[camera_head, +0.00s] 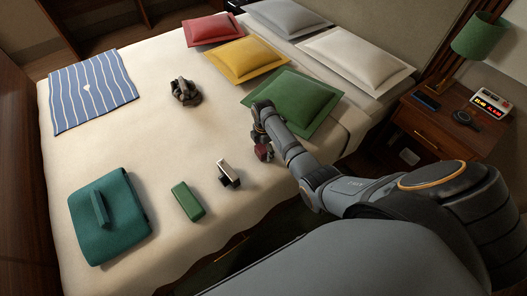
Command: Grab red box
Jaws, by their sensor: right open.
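A small dark red box (262,152) sits on the bed, below and left of the green pillow. My right arm reaches in from the right, and its gripper (260,143) points down at the red box. The gripper is open, with its tips right by the box and partly covering it. I cannot tell whether the fingers touch it.
A nightstand (440,130) stands at the right.

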